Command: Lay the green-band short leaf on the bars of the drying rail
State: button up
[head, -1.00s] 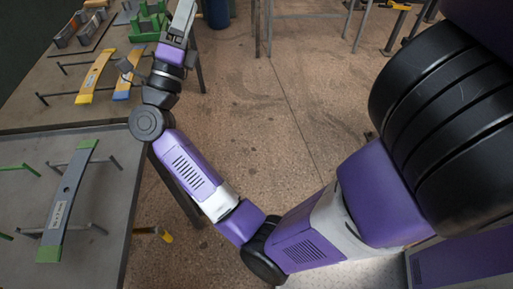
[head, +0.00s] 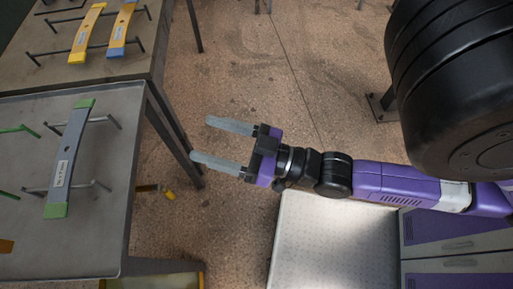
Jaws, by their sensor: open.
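A grey leaf with green end bands (head: 74,140) and a white label lies across two grey bars (head: 97,121) on the near metal table at left. It is the only green-banded leaf in view. My gripper (head: 200,139) is open and empty, with its two pale fingers pointing left. It hangs over the floor to the right of the near table, apart from the leaf. I cannot tell which set of bars is the drying rail. Green bars (head: 22,129) stand at the left edge, partly cut off.
The near table (head: 112,215) has a bare right side and front. On the far table (head: 100,75), a yellow leaf (head: 88,35) and an orange leaf with blue ends (head: 122,30) lie across dark bars. An orange piece (head: 6,246) shows at the left edge.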

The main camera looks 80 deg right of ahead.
jog(key=s+a+f+g, duration=0.2)
jog(key=s+a, duration=0.1)
jog(key=s, duration=0.2)
jog(key=s+a+f+n+g+y, duration=0.1)
jog(key=s+a+f+g, duration=0.1)
jog(key=s+a+f, duration=0.1)
jog(key=shift+s+n+g, duration=0.3)
jog(key=shift+s+g, duration=0.1)
jog(key=shift+s, duration=0.45)
